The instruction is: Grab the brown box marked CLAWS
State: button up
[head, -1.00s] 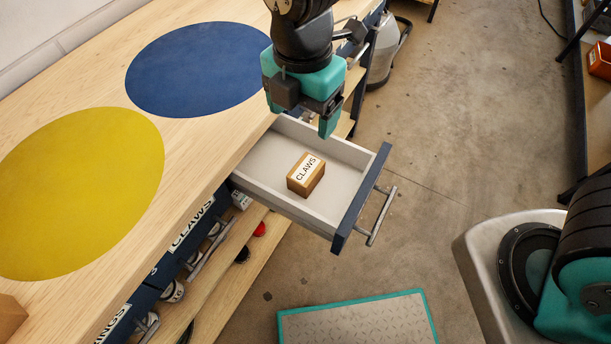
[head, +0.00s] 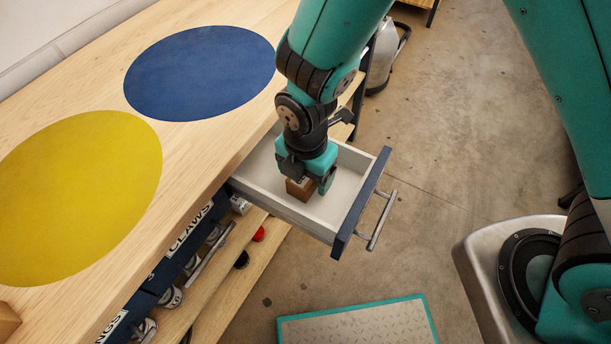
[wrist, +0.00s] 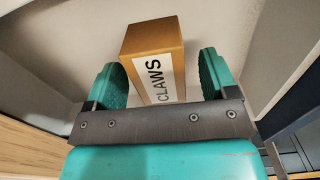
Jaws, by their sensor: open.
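The brown box marked CLAWS (head: 299,190) stands in the open drawer (head: 352,199), mostly hidden in the head view by my gripper (head: 308,183). In the wrist view the box (wrist: 154,62) shows its white CLAWS label and lies between the two teal fingers of my gripper (wrist: 164,85). The fingers are open, one on each side of the box. A gap shows on each side, narrower at the left finger.
The wooden bench top (head: 205,150) with a yellow disc (head: 80,195) and a blue disc (head: 200,72) lies to the left. A teal-edged floor plate (head: 355,325) lies below.

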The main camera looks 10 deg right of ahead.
jog(key=shift+f, duration=0.9)
jog(key=c, duration=1)
jog(key=shift+r, duration=0.1)
jog(key=shift+c, duration=0.2)
